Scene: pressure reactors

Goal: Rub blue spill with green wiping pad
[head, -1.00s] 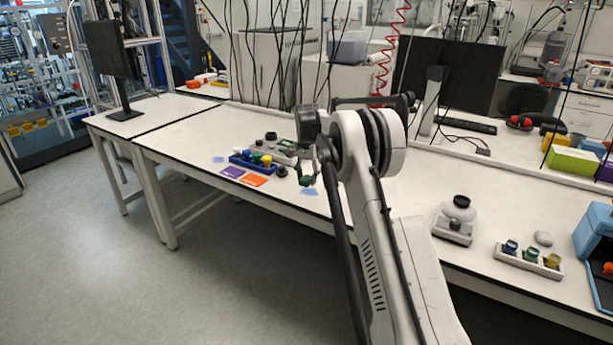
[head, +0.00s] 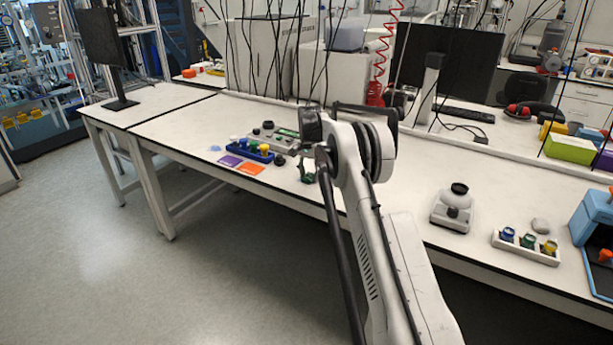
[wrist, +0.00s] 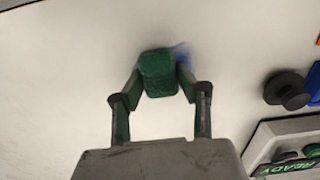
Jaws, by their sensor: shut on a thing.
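The green wiping pad (wrist: 158,72) is held between the fingertips of my gripper (wrist: 159,84), which is shut on it, in the wrist view. The pad is over the white bench top; I cannot tell whether it touches. A blue smear of spill (wrist: 183,54) shows at the pad's upper right edge, partly hidden by the pad and finger. In the head view my gripper (head: 307,170) is low over the bench near its front edge, and the spill beside it is not clearly visible. Another light blue spot (head: 215,148) lies further left on the bench.
Left of my gripper are a blue rack (head: 250,153) with coloured caps, a purple card (head: 230,161) and an orange card (head: 251,169). A grey device (head: 272,136) stands behind. A dark round knob (wrist: 286,89) is right of the pad. Bench left of the pad is clear.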

